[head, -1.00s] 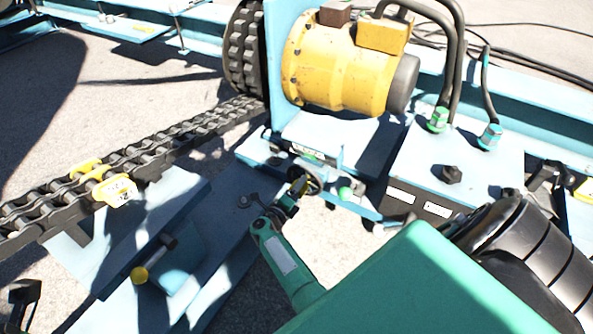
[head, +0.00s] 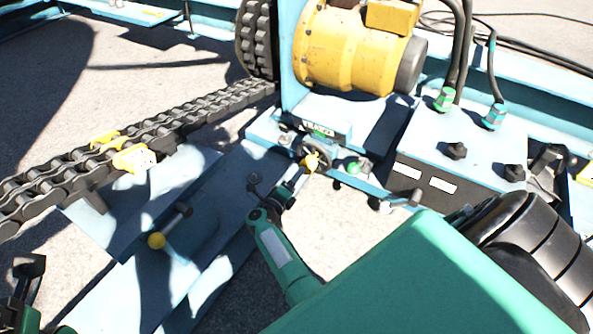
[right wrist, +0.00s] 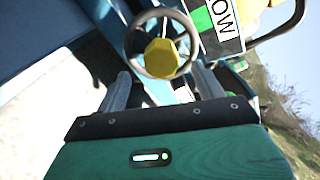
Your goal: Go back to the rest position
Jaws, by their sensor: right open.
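My right gripper (head: 298,178) is open, with its fingers pointing at a small handwheel (head: 324,157) with a yellow hub (head: 311,162). In the right wrist view, the handwheel (right wrist: 129,45) and its yellow hub (right wrist: 161,58) lie just beyond the fingertips. The two grey fingers (right wrist: 165,82) are spread, with nothing held between them. Part of what looks like my left gripper (head: 28,268) shows at the lower left edge in the head view. Its jaws cannot be made out.
A yellow motor (head: 345,50) stands behind the handwheel. A blue box (head: 470,150) with hose fittings is at the right. A heavy chain (head: 190,125) runs in from the left to a toothed wheel (head: 255,40).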

